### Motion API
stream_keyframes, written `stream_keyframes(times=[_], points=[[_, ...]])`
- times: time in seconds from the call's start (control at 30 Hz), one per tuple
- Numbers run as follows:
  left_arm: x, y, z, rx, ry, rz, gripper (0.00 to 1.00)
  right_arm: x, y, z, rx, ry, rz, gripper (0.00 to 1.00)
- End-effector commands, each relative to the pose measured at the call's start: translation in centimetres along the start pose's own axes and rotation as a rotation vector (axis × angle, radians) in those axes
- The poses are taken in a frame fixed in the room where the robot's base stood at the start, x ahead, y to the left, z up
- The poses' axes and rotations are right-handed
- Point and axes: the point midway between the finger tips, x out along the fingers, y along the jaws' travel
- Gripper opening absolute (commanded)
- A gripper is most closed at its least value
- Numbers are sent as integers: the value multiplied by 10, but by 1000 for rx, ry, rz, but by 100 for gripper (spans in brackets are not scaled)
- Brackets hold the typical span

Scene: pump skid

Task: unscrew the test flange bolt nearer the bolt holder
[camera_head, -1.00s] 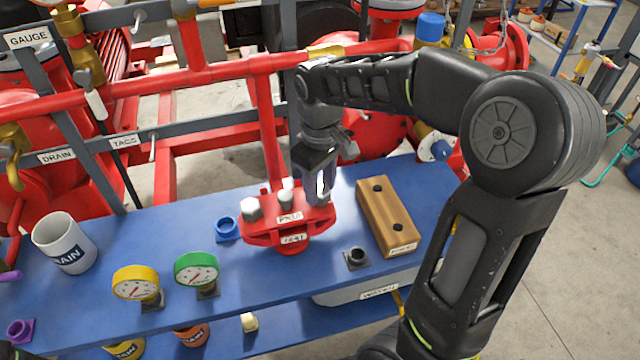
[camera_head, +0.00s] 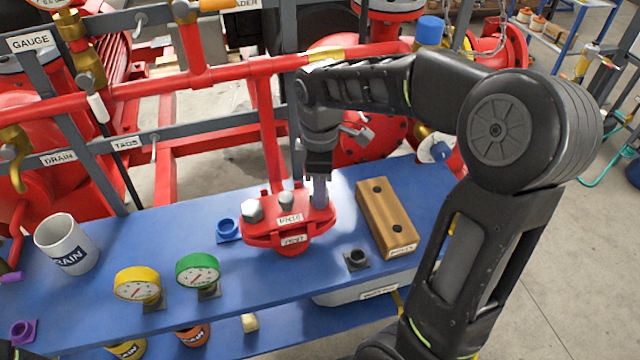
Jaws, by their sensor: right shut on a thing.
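The red test flange (camera_head: 292,236) stands on the blue bench. A large silver bolt head (camera_head: 253,210) shows on its left side and a smaller light fitting (camera_head: 285,198) at its middle. My right gripper (camera_head: 319,192) points down at the right side of the flange, the side nearer the wooden bolt holder (camera_head: 386,216). It is shut on the flange bolt there; the bolt itself is mostly hidden by the fingers. The holder is a wooden block with two dark holes, both looking empty. My left gripper is not in view.
A white drain cup (camera_head: 66,244) is at far left. A dark socket (camera_head: 357,258) sits in front of the holder. Red pipes run behind.

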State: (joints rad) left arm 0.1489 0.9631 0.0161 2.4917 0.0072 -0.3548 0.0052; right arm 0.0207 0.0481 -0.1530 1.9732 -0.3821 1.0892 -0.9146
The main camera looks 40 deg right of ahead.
Motion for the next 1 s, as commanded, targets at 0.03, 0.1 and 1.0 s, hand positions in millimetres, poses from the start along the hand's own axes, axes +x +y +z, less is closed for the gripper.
stream_keyframes(times=[0.03,0.1,1.0], points=[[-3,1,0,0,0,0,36,-1,0,0,-80,-1,-1,0],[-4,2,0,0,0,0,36,-1,0,0,-208,-1,-1,0],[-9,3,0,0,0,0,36,0,0,0,-640,0,0,65]])
